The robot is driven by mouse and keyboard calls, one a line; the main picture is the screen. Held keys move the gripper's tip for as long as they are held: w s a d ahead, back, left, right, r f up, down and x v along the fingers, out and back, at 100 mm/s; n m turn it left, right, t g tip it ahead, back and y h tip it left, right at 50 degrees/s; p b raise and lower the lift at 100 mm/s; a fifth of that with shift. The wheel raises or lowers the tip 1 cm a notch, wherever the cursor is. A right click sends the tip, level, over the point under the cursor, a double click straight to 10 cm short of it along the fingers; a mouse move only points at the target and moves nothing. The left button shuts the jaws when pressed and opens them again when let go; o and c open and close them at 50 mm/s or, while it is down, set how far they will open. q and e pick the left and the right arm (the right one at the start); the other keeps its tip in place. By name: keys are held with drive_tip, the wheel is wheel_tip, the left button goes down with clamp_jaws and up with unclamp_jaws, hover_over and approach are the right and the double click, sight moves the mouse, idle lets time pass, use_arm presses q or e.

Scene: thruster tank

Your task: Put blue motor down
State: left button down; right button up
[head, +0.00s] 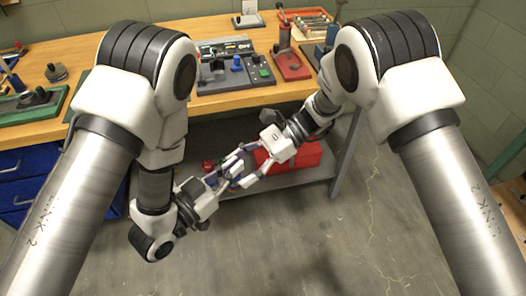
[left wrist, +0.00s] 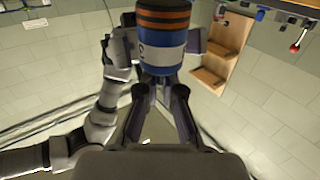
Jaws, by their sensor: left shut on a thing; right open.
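In the left wrist view the blue motor (left wrist: 162,40) is a cylinder with brown and orange bands on top and a white band with a dark letter. My left gripper (left wrist: 160,82) is shut on its lower end. My right gripper shows behind and beside the motor (left wrist: 120,48), open, with parts on both sides of it. In the head view my left gripper (head: 222,180) and right gripper (head: 246,168) face each other closely, low in front of the bench. The motor is mostly hidden between their fingers there; I cannot tell whether the right fingers touch it.
A wooden workbench (head: 130,47) spans the back. On it stand a grey control panel (head: 230,75), a red fixture (head: 290,65), a tool tray (head: 308,22) and a green-edged board (head: 35,105). A red box (head: 305,155) sits on the lower shelf (head: 300,176). Blue drawers (head: 30,165) are at left.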

drive_tip(key=x, duration=0.3)
drive_tip(key=shift+s+a+f, duration=0.1)
drive_tip(key=shift+s, duration=0.05)
clamp_jaws()
use_arm(q)
drive_tip(key=c, duration=1.2)
unclamp_jaws()
drive_tip(key=shift+d, duration=0.1)
drive_tip(key=shift+c, duration=0.2)
